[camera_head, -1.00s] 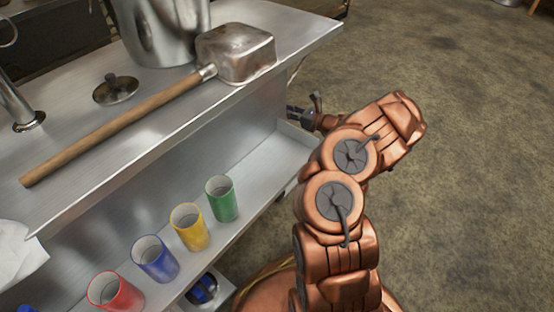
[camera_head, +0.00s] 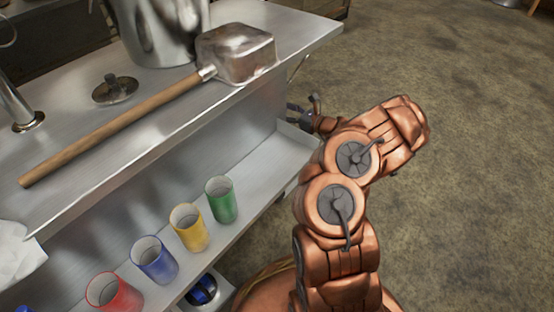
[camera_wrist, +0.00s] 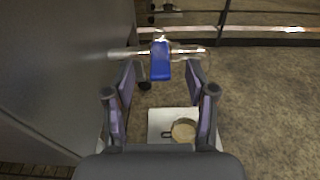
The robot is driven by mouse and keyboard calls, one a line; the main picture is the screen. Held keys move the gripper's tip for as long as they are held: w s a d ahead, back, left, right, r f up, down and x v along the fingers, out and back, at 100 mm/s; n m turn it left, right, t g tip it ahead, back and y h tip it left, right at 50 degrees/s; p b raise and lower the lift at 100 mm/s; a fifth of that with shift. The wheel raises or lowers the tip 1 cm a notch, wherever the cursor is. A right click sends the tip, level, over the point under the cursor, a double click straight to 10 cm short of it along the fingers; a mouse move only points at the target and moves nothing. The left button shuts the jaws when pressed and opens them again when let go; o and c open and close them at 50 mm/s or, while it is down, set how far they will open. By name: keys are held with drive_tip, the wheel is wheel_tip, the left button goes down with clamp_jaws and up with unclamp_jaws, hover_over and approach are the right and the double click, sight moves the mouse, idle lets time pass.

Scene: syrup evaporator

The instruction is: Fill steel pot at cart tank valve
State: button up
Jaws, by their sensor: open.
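In the wrist view a blue valve handle (camera_wrist: 160,62) sits on a horizontal metal pipe (camera_wrist: 191,52), just past the fingertips. My gripper (camera_wrist: 161,85) is open, its two fingers apart on either side of the handle's line. A small round pot (camera_wrist: 184,130) with a dark handle stands below on a white platform (camera_wrist: 160,116). I cannot tell what is in the pot. In the head view my gripper (camera_head: 298,110) is beside the counter's right side, with its fingers spread. The valve is hidden there.
The metal counter (camera_head: 110,150) carries a large steel pot (camera_head: 160,35), a long-handled metal scoop (camera_head: 237,55) and a lid (camera_head: 115,90). Red, blue, yellow and green cups (camera_head: 221,199) stand on the lower shelf. Floor to the right is clear.

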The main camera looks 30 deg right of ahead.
drive_tip(key=f+p+v, duration=0.1)
drive_tip(key=p+v, duration=0.5)
drive_tip(key=v, duration=0.3)
drive_tip(key=shift+r, duration=0.45)
